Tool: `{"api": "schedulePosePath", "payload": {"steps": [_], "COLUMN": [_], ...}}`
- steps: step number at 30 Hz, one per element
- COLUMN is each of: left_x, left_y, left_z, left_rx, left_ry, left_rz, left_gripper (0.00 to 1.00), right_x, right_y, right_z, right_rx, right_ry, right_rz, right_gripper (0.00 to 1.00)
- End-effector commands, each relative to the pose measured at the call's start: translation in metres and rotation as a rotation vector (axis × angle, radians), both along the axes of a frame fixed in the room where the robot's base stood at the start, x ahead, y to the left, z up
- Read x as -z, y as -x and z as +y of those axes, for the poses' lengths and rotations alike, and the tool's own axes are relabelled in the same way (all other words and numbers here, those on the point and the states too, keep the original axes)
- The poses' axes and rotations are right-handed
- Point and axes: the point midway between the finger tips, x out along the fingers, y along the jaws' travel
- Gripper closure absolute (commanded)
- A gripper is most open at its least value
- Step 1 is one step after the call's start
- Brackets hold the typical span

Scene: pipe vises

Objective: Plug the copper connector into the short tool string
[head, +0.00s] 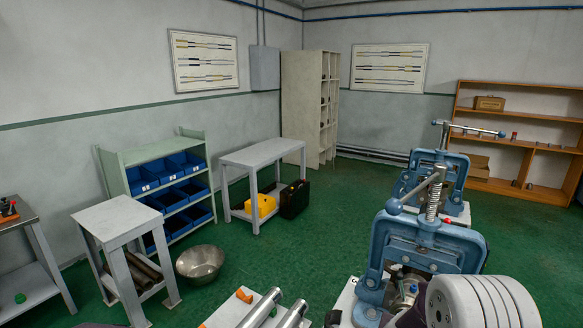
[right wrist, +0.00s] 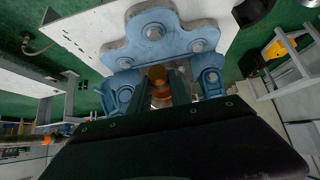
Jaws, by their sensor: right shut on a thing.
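A copper-coloured piece (right wrist: 160,82), which looks like the copper connector, sits between the two dark fingers of my right gripper (right wrist: 163,90) in the right wrist view. The gripper is shut on it, in front of a blue vise body (right wrist: 155,38). Much of the piece is hidden by the fingers. In the head view a near blue vise (head: 425,240) stands at the lower right. Two silver rods (head: 262,308) rise from the bottom edge; I cannot tell whether either is the short tool string. My left gripper is not in view.
A second blue vise (head: 437,172) stands behind the near one. A grey stand (head: 118,216), a metal bowl (head: 200,262) and a shelf of blue bins (head: 165,150) are at left. Green floor (head: 330,215) is open in the middle.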

Motion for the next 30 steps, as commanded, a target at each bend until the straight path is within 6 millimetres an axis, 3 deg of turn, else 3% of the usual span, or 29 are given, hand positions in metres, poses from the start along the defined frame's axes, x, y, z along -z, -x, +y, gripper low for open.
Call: {"api": "schedulePosePath", "payload": {"steps": [30], "left_x": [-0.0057], "left_y": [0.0], "left_z": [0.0], "left_rx": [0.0], "left_ry": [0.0], "left_rz": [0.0], "left_gripper": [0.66], "right_x": [-0.0013], "right_y": [-0.0097], "right_z": [-0.0054], "right_rx": [-0.001], "right_ry": [0.001], "right_rz": [-0.003], "right_gripper": [1.0]}}
